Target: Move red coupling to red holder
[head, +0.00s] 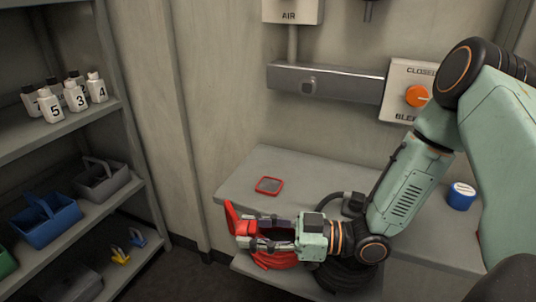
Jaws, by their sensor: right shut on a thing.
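My right gripper (244,231) reaches in from the right, over the front edge of the grey bench. It is shut on a red part (231,216), which I take for the red coupling. That part sticks out past the fingertips, and the fingers hide some of it. More red material (272,262) shows just below the fingers; I cannot tell whether it is one piece with the coupling. A small red-rimmed square with a grey middle (269,186) lies on the bench behind the gripper, apart from it. I cannot tell whether it is the red holder. My left gripper is out of view.
A black coiled hose (352,275) lies below my right wrist. A blue round container (461,196) stands on the bench (300,173) at right. An orange knob (417,96) and a metal bar (325,84) are on the wall. Shelves with bottles (55,106) and bins (46,220) stand left.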

